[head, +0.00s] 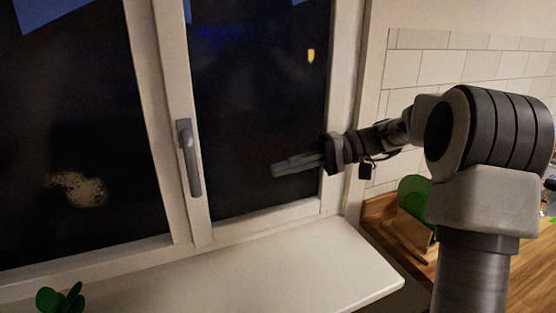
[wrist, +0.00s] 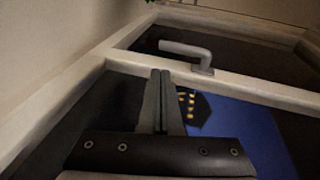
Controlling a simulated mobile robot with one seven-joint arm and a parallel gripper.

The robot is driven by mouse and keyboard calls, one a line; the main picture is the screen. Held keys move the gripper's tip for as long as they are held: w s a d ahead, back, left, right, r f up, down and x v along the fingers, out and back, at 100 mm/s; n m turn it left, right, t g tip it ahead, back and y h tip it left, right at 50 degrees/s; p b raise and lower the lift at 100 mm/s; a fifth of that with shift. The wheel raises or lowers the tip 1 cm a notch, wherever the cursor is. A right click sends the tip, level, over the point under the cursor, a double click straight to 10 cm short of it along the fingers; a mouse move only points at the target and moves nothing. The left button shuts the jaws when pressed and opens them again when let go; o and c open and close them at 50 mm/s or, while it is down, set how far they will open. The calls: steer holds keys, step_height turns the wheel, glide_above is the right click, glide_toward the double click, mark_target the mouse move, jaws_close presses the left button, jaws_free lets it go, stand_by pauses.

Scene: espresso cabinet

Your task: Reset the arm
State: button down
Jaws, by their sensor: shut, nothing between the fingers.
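My gripper (head: 274,171) is at the end of my arm, which reaches in from the right in the head view. It points left, in front of the right window pane (head: 255,90) and above the sill. Its fingers are together with nothing between them. In the wrist view the closed fingers (wrist: 161,75) point toward the window frame and its grey handle (wrist: 190,50). The handle (head: 189,158) also shows in the head view, left of the fingertips and apart from them.
The white window sill (head: 250,270) is mostly bare below my gripper. A green plant (head: 60,298) stands at the lower left. A green rounded item (head: 413,195) is on the wooden counter (head: 385,215) at the right, beside my arm. A tiled wall (head: 440,65) is behind my arm.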

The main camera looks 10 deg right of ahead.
steer(key=s+a+f+m+t+h+p, duration=0.1)
steer(key=s+a+h, duration=0.2)
steer(key=s+h, duration=0.6)
steer(key=s+d+f+t+h+p, duration=0.1)
steer(key=s+d+t+h, duration=0.2)
steer(key=s, duration=0.4)
steer(key=s+d+f+t+h+p, duration=0.1)
steer(key=s+d+t+h, duration=0.2)
steer(key=s+d, duration=0.2)
steer(key=s, duration=0.3)
steer(key=shift+s+d, duration=0.2)
steer(key=shift+s, duration=0.1)
steer(key=shift+a, duration=0.2)
